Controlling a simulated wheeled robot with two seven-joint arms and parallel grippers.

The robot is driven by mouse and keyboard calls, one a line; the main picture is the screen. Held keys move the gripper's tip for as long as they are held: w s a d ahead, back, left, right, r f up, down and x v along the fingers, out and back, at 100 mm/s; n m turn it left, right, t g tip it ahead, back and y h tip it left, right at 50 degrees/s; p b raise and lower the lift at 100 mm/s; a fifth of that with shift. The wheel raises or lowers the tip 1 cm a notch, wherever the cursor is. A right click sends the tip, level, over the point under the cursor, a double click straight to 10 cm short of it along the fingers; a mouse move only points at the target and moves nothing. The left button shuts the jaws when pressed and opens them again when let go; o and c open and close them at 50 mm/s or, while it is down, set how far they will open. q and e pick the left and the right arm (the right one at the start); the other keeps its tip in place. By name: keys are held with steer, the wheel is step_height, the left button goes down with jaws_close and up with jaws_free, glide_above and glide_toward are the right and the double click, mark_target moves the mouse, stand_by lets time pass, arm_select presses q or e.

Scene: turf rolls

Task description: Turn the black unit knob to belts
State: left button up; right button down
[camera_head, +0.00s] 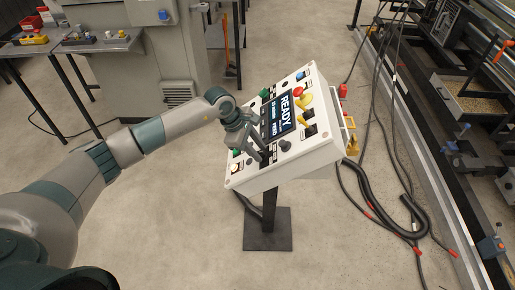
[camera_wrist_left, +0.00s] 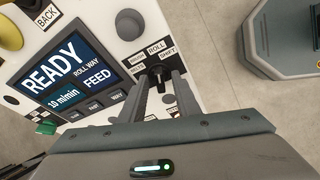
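The black knob (camera_wrist_left: 159,73) sits on the white control panel (camera_wrist_left: 128,60) in the left wrist view, with small labels around it, among them ROLL and SHIFT. My left gripper (camera_wrist_left: 164,80) reaches down to the panel, with one finger on each side of the knob. The fingers stand apart; I cannot tell whether they touch the knob. In the head view my left gripper (camera_head: 250,156) is over the near left part of the panel (camera_head: 262,178) and hides the knob there. The panel's screen (camera_head: 282,117) reads READY. My right gripper is not in view.
Other controls sit close by: a green button (camera_head: 265,93), a red button (camera_head: 298,92), a yellow knob (camera_head: 305,101) and a black knob (camera_head: 285,146). The panel stands on a post with a dark base (camera_head: 267,228). Cables (camera_head: 385,205) lie at the right.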

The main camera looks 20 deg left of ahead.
arm_select(q)
jaws_close()
